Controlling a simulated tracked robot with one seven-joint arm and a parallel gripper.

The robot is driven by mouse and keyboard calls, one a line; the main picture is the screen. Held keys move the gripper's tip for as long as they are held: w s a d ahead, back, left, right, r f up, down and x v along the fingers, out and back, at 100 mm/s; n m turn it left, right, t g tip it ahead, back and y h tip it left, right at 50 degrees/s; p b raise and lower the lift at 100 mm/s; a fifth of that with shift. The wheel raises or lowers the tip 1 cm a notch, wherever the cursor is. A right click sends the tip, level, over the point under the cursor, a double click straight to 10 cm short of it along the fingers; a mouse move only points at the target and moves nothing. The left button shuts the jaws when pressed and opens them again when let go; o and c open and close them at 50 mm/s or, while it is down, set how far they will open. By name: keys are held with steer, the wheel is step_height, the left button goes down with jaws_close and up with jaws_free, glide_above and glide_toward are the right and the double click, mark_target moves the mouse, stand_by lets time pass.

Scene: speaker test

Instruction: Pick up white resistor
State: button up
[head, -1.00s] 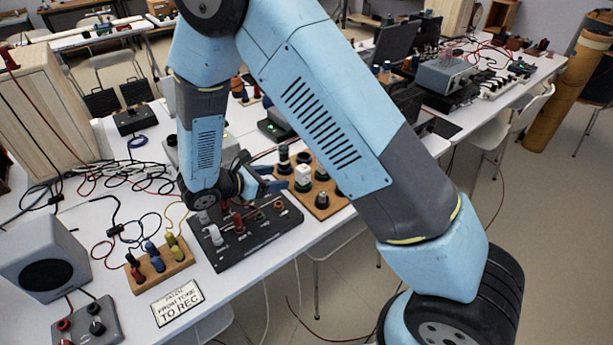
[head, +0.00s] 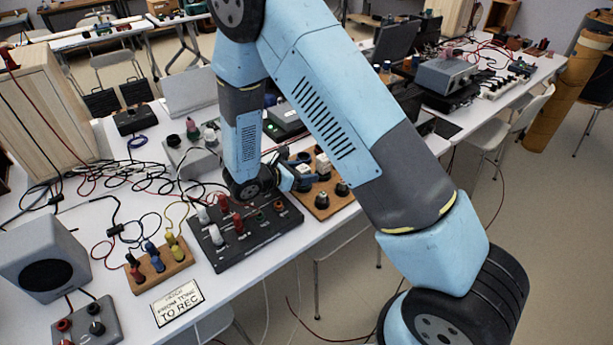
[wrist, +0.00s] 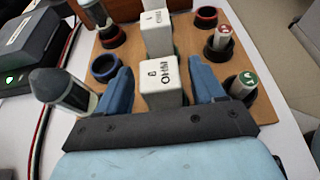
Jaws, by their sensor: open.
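A white block-shaped resistor marked "8 OHM" (wrist: 160,84) stands on a wooden board (wrist: 190,45) in the wrist view. A second white block (wrist: 156,33) stands just beyond it. My gripper (wrist: 158,70) is open, with its blue fingers on either side of the nearer block. A gap shows between each finger and the block, and nothing is gripped. In the head view, my gripper (head: 290,178) is at the left part of the wooden board (head: 322,207), and the arm partly hides the board and its parts.
A dark cylinder (wrist: 62,92) leans close to the left finger. A dark panel with knobs (head: 245,230) lies left of the board. The board is near the table edge.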

steer(key=shift+x, duration=1.05)
steer(key=shift+c, duration=0.3)
steer(key=c, duration=1)
steer(key=shift+r, duration=0.1)
